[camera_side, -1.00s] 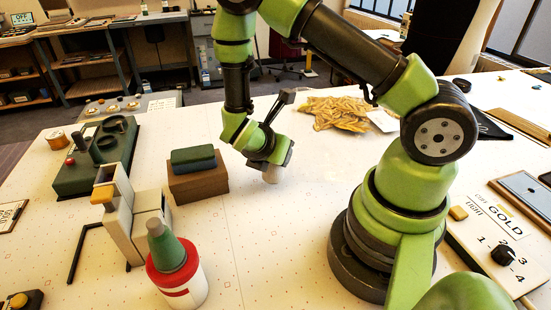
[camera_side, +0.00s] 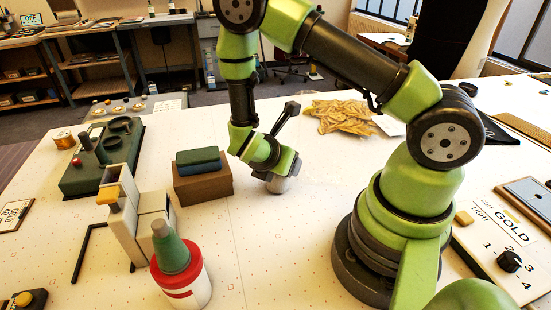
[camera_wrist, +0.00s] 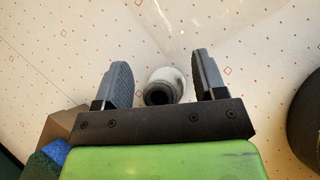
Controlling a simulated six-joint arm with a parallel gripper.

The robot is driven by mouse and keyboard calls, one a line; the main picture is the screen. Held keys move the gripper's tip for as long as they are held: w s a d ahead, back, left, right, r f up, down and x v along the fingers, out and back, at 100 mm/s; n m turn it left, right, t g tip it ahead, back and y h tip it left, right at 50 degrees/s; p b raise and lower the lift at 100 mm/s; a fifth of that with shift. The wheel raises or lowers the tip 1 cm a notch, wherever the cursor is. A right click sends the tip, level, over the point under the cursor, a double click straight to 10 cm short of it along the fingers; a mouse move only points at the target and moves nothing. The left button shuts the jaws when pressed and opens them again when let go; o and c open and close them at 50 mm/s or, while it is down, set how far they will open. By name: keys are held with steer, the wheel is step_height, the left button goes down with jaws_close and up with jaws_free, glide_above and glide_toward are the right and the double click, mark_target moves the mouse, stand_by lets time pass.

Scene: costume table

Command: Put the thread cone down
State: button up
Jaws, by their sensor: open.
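A pale grey-white thread cone (camera_wrist: 165,84) with a dark round hole at its top shows between the two fingers of my gripper (camera_wrist: 165,74) in the wrist view. The fingers are apart, with a gap on each side of it. In the side view the cone (camera_side: 279,185) is low under my gripper (camera_side: 272,172), at the white table (camera_side: 300,250). The gripper hides much of it there, and I cannot tell exactly how its base meets the table.
A brown box (camera_side: 203,185) with green and blue pads stands just left of my gripper. A red-and-white jar topped by a green cone (camera_side: 173,252) stands in front-left. A yellowish heap (camera_side: 345,117) lies behind. Clear table lies in front of my gripper.

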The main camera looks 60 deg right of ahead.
steer(key=v, duration=1.2)
steer(key=s+a+r+m+t+y, duration=0.1)
steer(key=s+r+m+t+y, duration=0.2)
steer(key=r+m, duration=0.6)
steer(key=s+a+r+m+t+y, duration=0.2)
steer(key=s+r+m+t+y, duration=0.2)
steer(key=m, duration=0.9)
steer(key=shift+s+r+y, duration=1.9)
steer(key=shift+r+y, duration=0.1)
steer(key=shift+r, duration=0.75)
